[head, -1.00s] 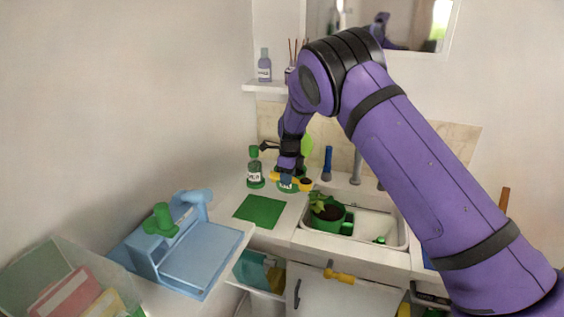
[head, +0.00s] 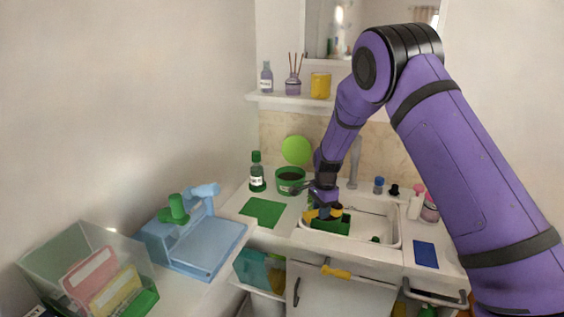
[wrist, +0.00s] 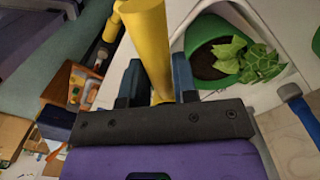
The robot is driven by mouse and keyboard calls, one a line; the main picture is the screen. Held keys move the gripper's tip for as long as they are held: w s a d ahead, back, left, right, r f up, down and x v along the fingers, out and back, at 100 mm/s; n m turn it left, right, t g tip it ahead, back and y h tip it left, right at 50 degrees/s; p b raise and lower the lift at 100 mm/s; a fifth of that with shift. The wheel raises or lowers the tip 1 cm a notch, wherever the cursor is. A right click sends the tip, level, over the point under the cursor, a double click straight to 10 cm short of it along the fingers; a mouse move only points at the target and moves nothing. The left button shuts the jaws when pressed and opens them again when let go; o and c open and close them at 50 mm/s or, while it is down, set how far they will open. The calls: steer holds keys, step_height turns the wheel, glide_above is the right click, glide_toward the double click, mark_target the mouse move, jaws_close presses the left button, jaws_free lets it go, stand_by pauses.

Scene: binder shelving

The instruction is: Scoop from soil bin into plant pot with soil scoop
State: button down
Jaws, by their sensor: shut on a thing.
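My gripper (wrist: 157,84) is shut on the yellow handle of the soil scoop (wrist: 147,35). In the head view my gripper (head: 325,202) is over the left part of the sink, and the yellow scoop (head: 337,211) shows just beside it. The green plant pot (head: 333,226) stands in the sink below, partly covered by my gripper. In the wrist view the pot (wrist: 199,36) holds dark soil and a leafy plant, right of the scoop handle. The scoop's load cannot be made out. The soil bin (head: 290,187), round and green with dark soil, stands on the counter behind left.
A green-capped bottle (head: 257,172) stands left of the soil bin. The tap (head: 355,165) rises behind the sink (head: 393,226). Small bottles stand right of it. A green mat (head: 262,212) lies on the counter, with a light-blue apparatus (head: 205,248) farther left.

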steer(key=s+d+f+n, duration=0.5)
steer(key=s+d+n, duration=0.6)
steer(key=d+n, duration=0.2)
steer(key=shift+d+f+n+g+h, duration=0.15)
steer(key=shift+d+n+g+h, duration=0.15)
steer(key=shift+d, duration=0.1)
steer(key=shift+w, duration=0.15)
